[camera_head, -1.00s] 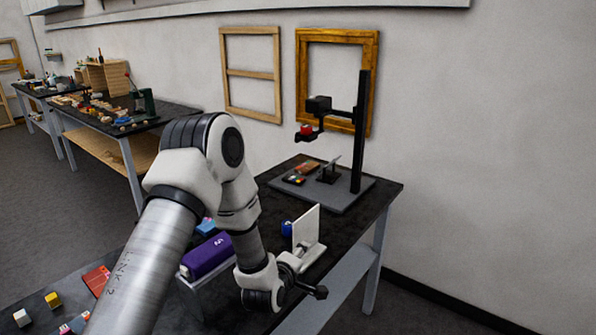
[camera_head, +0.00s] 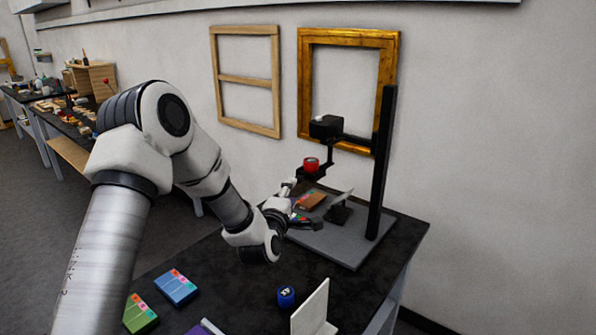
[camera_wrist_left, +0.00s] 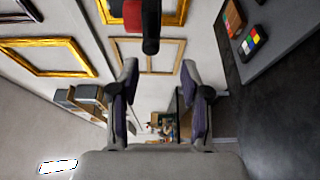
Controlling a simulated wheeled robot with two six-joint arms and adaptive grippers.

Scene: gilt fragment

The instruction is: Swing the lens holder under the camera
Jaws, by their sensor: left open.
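The red lens hangs below and slightly left of the black camera (camera_head: 326,127) in the head view. In the left wrist view, the red lens (camera_wrist_left: 133,14) and a black rounded end (camera_wrist_left: 151,32) show at the top, beyond the fingertips. My left gripper (camera_head: 303,204) is just below and left of the holder, and its open, empty fingers also show in the wrist view (camera_wrist_left: 162,75). My right gripper is not seen.
The stand's grey base (camera_head: 345,245) holds a colour chart, a brown block and a small black stand. A blue jar (camera_head: 286,296), a white upright panel (camera_head: 311,310) and blue and green boxes (camera_head: 176,287) sit nearer on the dark table. Frames hang behind.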

